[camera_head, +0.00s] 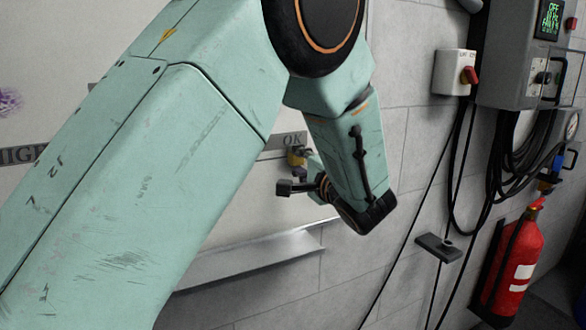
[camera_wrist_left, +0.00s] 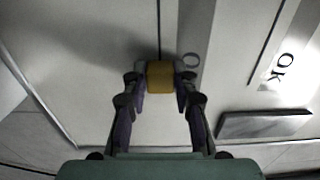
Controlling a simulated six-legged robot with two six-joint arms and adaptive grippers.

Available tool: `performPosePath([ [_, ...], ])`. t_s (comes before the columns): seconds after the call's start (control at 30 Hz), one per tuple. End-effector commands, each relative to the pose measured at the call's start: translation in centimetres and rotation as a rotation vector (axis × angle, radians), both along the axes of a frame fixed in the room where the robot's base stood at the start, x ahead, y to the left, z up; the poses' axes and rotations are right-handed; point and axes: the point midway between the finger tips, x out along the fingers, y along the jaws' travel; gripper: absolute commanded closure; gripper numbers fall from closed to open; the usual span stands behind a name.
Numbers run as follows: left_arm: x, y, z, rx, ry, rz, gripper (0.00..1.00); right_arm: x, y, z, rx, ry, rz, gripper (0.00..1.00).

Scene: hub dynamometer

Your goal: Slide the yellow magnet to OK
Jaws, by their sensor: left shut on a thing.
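My left arm hides much of the board in the head view. My right gripper is not in view.
The whiteboard (camera_head: 255,215) has a tray ledge (camera_head: 250,254) below it and a HIGH label (camera_head: 20,155) at the left. A wall switch box (camera_head: 452,70), hanging cables and a red fire extinguisher (camera_head: 512,262) are on the right.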

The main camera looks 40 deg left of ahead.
Motion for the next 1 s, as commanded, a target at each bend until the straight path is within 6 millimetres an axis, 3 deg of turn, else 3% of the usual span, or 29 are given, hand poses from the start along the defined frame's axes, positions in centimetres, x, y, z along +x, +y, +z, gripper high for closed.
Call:
performPosePath([
  [0.4,0.16,-0.28,0.33,0.001,-0.006,-0.014,1.0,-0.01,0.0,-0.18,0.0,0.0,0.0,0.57],
  [0.43,0.15,-0.29,0.34,0.001,-0.006,-0.014,0.72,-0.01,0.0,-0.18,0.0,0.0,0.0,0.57],
  [0.7,0.06,-0.26,0.25,0.001,-0.005,-0.009,0.49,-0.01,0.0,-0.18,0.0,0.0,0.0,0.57],
  [1.0,0.12,-0.3,0.27,0.0,-0.004,-0.006,0.49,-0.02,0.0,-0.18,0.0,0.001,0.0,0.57],
])
